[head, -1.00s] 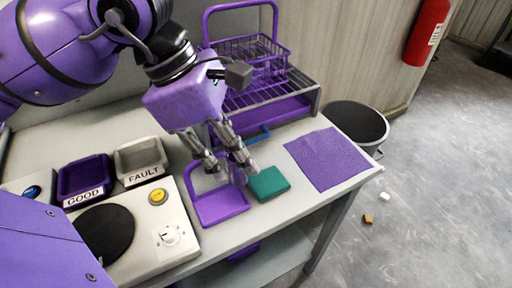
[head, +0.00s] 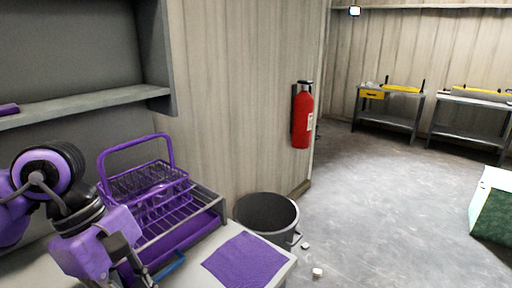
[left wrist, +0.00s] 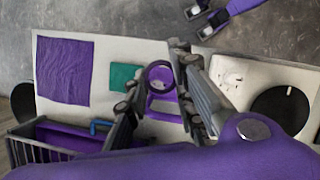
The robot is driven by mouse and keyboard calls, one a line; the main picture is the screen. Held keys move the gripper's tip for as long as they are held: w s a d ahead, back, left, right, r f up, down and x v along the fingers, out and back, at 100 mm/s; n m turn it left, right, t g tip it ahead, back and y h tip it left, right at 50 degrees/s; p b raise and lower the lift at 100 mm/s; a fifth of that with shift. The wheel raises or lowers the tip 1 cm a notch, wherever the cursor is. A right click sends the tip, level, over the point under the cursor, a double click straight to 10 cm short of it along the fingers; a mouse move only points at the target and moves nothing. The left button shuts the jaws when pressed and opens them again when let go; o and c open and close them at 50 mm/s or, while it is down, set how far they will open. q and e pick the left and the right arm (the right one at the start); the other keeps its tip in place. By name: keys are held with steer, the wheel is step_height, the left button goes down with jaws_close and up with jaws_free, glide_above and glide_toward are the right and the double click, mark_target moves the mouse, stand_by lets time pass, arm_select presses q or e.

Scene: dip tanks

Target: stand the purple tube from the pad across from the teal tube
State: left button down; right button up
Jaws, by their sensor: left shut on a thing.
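In the left wrist view my left gripper (left wrist: 157,72) is shut on a purple tube (left wrist: 160,65), seen nearly end-on as a dark ring between the fingers. A small purple tray (left wrist: 163,108) lies below it on the bench. In the head view the left gripper (head: 140,276) is at the bottom edge, its tips cut off. A purple wire basket (head: 150,190) with a tall handle stands on a slatted rack (head: 195,222). I cannot make out a teal tube. My right gripper (left wrist: 202,22) shows at the top of the left wrist view, fingers apart and empty.
A purple mat (head: 245,258) lies at the bench's right end; a green pad (left wrist: 124,77) lies beside the tray. A blue handle-like piece (left wrist: 98,126) is near the rack. A dark bin (head: 266,215) and red extinguisher (head: 302,118) are beyond the bench.

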step_height(320, 180, up, 7)
steer(key=w+t+p, duration=0.1)
steer(key=w+p, duration=0.2)
steer(key=p, duration=0.2)
steer(key=shift+a+p, duration=0.25)
steer(key=shift+p, duration=0.15)
steer(key=shift+s+f, duration=0.15)
steer(key=shift+s, duration=0.2)
steer(key=shift+c, duration=1.1)
arm_select(q)
steer(key=m+g+y, duration=0.1)
steer(key=m, duration=0.3)
steer(key=w+d+f+m+g+y, duration=0.1)
steer(key=m, duration=0.4)
steer(key=f+m+g+y, duration=0.1)
steer(key=m+y, duration=0.1)
steer(key=m, duration=0.3)
steer(key=shift+w+d+f, duration=0.15)
steer(key=shift+w, duration=0.15)
